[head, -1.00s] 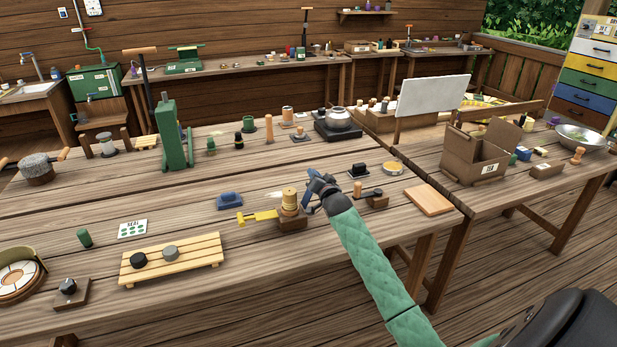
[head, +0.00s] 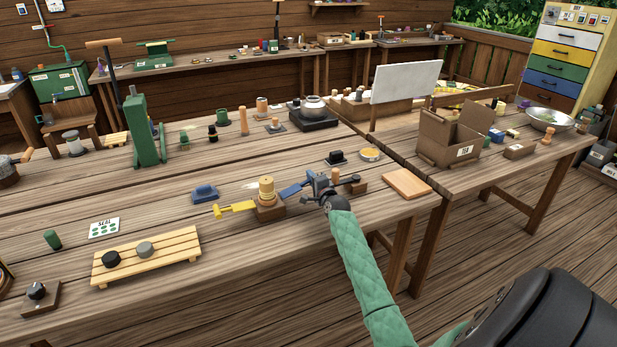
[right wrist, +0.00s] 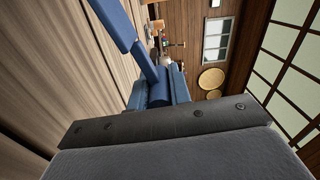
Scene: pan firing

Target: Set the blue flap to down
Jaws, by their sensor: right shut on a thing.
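The blue flap (head: 291,190) sticks out to the right, near level, from a wooden block (head: 270,212) with a stacked tan post (head: 267,190). A yellow flap (head: 235,208) sticks out from the same block's left side. My right gripper (head: 314,185) is at the blue flap's outer end, shut on it. In the right wrist view the blue flap (right wrist: 112,22) runs from the upper left down to the gripper jaws (right wrist: 160,92), which partly hide its end. My left gripper is out of view.
A small blue block (head: 205,193) lies left of the post. A slatted wooden rack (head: 180,248) with two pucks is in front. A wooden block with a handle (head: 355,187) and a tan board (head: 406,184) lie just right of my gripper. A cardboard box (head: 445,145) stands farther right.

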